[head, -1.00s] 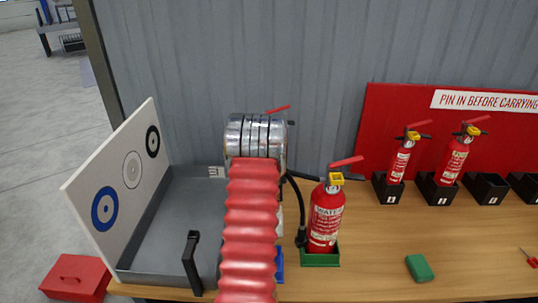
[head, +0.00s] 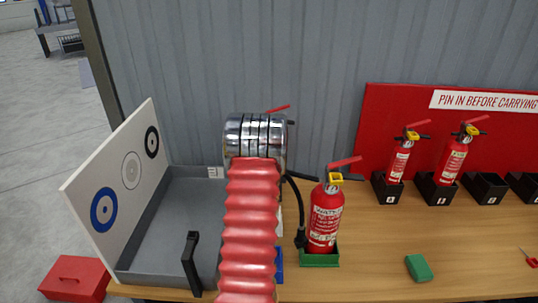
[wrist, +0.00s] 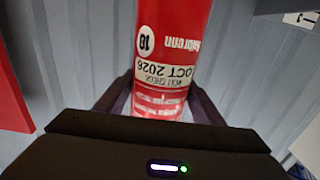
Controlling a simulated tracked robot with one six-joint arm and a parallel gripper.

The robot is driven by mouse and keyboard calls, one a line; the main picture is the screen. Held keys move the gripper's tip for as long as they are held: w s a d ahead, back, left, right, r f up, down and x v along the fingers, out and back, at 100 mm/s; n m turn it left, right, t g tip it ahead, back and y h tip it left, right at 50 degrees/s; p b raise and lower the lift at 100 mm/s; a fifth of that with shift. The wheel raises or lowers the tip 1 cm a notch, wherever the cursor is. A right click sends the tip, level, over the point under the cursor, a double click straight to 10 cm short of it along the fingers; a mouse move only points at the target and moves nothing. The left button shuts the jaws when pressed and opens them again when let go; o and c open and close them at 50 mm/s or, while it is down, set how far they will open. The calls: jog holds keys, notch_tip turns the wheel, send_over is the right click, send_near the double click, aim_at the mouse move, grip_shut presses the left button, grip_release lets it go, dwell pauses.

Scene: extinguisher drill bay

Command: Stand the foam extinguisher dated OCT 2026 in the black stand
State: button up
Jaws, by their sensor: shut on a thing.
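A red extinguisher (wrist: 170,35) is between the dark fingers of my gripper (wrist: 158,98) in the wrist view. Its white label (wrist: 165,74) reads OCT 2026, upside down in the picture; the word above it is not clearly legible. The gripper is shut on this extinguisher. In the head view my arm hides the gripper and most of the extinguisher; a red lever (head: 278,109) shows above the arm. Black box-shaped stands are in a row at the right: two hold small extinguishers, and one black stand (head: 487,189) is empty. I cannot tell which one the task names.
A water extinguisher (head: 324,217) stands in a green stand (head: 320,260) right of my arm. Part of a blue stand (head: 279,265) shows beside the arm. A grey tray (head: 160,278) with a target board (head: 107,215) is left. A green block (head: 419,268) lies front right.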

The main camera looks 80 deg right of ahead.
jog(key=shift+d+f, duration=0.1)
jog(key=shift+f, duration=2.3)
dwell(2.8)
dwell(0.3)
jog(key=o, duration=1.4)
jog(key=shift+c, duration=0.2)
jog(key=o, duration=0.4)
jog(key=shift+f, duration=0.15)
jog(key=shift+c, duration=0.2)
jog(key=shift+a+f, duration=0.2)
jog(key=shift+f, duration=0.2)
notch_tip(320, 180, up, 11)
jog(key=shift+f, duration=0.2)
jog(key=shift+d, duration=0.1)
